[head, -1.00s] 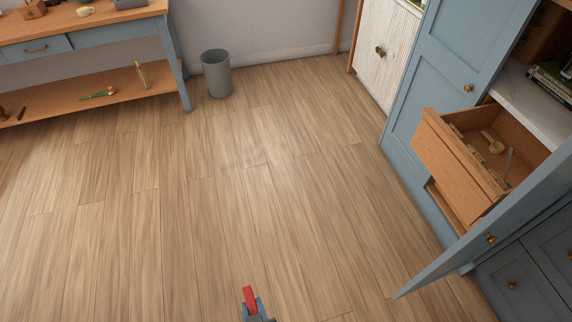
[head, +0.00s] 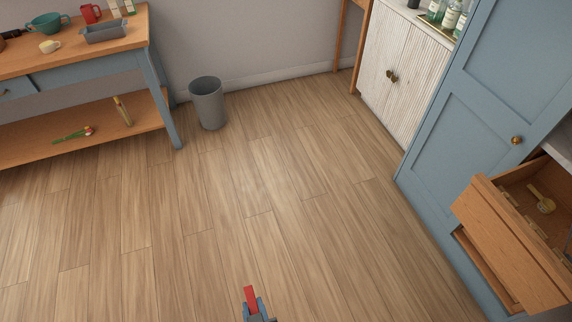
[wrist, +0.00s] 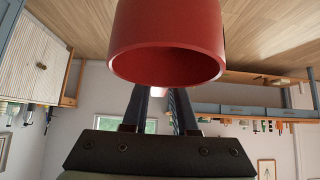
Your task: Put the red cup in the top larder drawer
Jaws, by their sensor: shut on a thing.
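The red cup (wrist: 168,40) is held in my gripper (wrist: 160,100), close to the wrist camera with its open rim facing the view. In the head view a red part of the cup (head: 250,296) shows at the bottom edge, between the fingers of my gripper (head: 255,308). The open wooden larder drawer (head: 505,250) stands out from the blue larder at the right, well apart from the cup. Inside it are a yellowish scoop-like thing (head: 542,199) and small pale pieces. Another wooden drawer front (head: 485,268) shows beneath it. The drawer's right part is out of frame.
A blue larder door panel (head: 455,140) stands left of the drawer. A workbench (head: 95,60) at the left holds a second red mug (head: 90,13) and a teal cup (head: 46,24). A grey bin (head: 208,104) stands by the wall. The middle floor is clear.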

